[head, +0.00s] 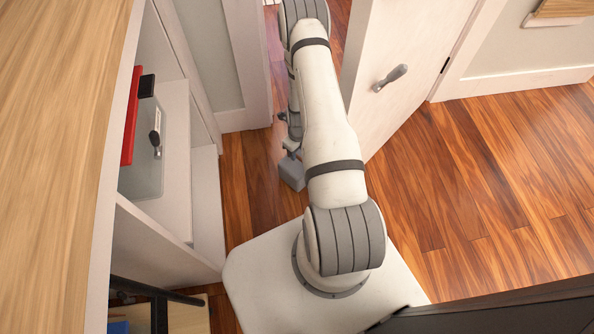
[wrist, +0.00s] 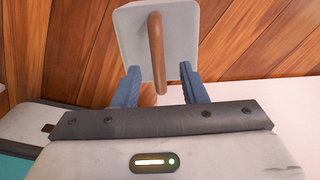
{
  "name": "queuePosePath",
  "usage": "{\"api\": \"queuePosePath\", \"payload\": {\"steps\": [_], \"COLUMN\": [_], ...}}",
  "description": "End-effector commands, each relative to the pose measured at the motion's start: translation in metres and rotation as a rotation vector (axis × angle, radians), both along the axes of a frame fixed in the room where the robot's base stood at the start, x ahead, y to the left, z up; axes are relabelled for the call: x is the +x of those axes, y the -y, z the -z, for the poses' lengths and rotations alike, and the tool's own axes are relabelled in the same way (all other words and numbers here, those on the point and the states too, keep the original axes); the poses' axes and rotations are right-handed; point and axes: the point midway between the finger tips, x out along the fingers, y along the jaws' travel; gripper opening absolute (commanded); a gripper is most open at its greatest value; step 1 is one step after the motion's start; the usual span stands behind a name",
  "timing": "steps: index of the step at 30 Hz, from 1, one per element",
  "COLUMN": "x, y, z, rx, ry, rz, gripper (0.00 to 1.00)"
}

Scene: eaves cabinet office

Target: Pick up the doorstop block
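The doorstop block is a pale grey block with a brown loop handle on top. In the wrist view the block (wrist: 178,35) lies just beyond the fingers, with its loop standing up between them. In the head view the block (head: 291,173) sits on the wooden floor by the door, partly hidden by my arm. My gripper (wrist: 160,72) is open, with one blue finger on each side of the loop and a visible gap to it on both sides. The fingertips overlap the block's near edge in the picture; I cannot tell whether they touch it.
A white door (head: 400,50) stands open just right of my arm, with a grey lever handle (head: 390,78). A white shelf unit (head: 190,150) at left holds a red binder (head: 131,115) and a grey one. A wooden top (head: 50,130) fills the far left. Floor at right is clear.

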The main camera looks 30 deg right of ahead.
Motion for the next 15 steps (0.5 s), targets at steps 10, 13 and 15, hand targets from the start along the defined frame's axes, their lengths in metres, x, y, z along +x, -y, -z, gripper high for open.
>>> {"api": "queuePosePath", "payload": {"steps": [10, 13, 15], "x": [0.000, 0.001, 0.001], "y": [-0.002, -0.002, -0.002], "z": [0.046, 0.045, 0.044], "rx": [-0.001, -0.001, -0.001], "ry": [0.000, 0.000, 0.000], "rz": [-0.001, -0.001, -0.002], "gripper": [0.39, 0.39, 0.39]}}
